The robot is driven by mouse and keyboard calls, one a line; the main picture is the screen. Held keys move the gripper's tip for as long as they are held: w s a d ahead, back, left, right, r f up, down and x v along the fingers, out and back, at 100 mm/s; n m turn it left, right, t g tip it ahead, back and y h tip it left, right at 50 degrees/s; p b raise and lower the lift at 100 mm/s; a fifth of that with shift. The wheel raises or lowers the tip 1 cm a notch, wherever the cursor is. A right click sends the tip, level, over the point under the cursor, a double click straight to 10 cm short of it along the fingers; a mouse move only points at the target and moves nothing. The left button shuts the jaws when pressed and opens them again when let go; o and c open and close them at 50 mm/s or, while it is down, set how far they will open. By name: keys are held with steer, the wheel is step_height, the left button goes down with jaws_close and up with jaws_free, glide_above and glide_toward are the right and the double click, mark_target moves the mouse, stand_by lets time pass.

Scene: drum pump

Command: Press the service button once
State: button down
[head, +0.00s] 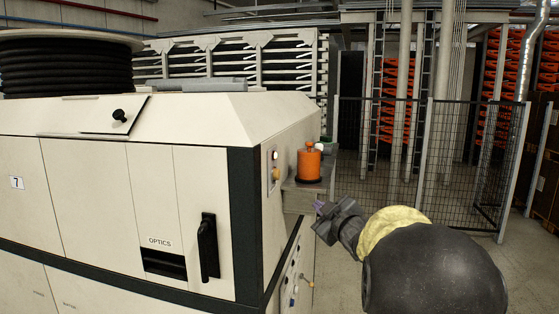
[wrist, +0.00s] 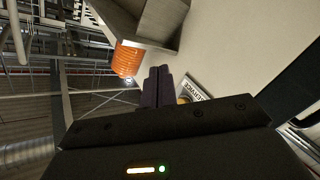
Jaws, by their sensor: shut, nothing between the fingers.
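I cannot read which is the service button in the head view. My gripper (head: 320,209) is shut and empty, to the right of the plate and below the shelf, apart from the cabinet. In the wrist view the closed fingers (wrist: 165,72) point toward the cabinet face. A lettered plate (wrist: 195,90) shows just right of them, with an amber part partly hidden by the fingers.
An orange ribbed container (head: 309,164) stands on a grey bracket shelf (head: 299,200) fixed to the cabinet (head: 95,195), between the plate and my gripper in the picture. A lever (head: 307,281) juts out lower down. A mesh fence (head: 400,140) stands behind.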

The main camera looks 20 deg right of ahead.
mark_target(276, 174)
step_height(276, 174, up, 7)
steer(key=d+n+t+y+p, duration=0.1)
steer(key=n+y, duration=0.2)
steer(key=n, duration=0.1)
steer(key=shift+s+d+r, duration=0.2)
steer(key=shift+s+d, duration=0.15)
steer(key=shift+s, duration=0.1)
steer(key=shift+w+a, duration=0.15)
steer(key=w+a+b, duration=0.1)
steer(key=w+a, duration=0.4)
steer(key=a, duration=0.2)
stand_by(1.6)
steer(key=shift+w+a, duration=0.25)
steer(key=shift+a, duration=0.1)
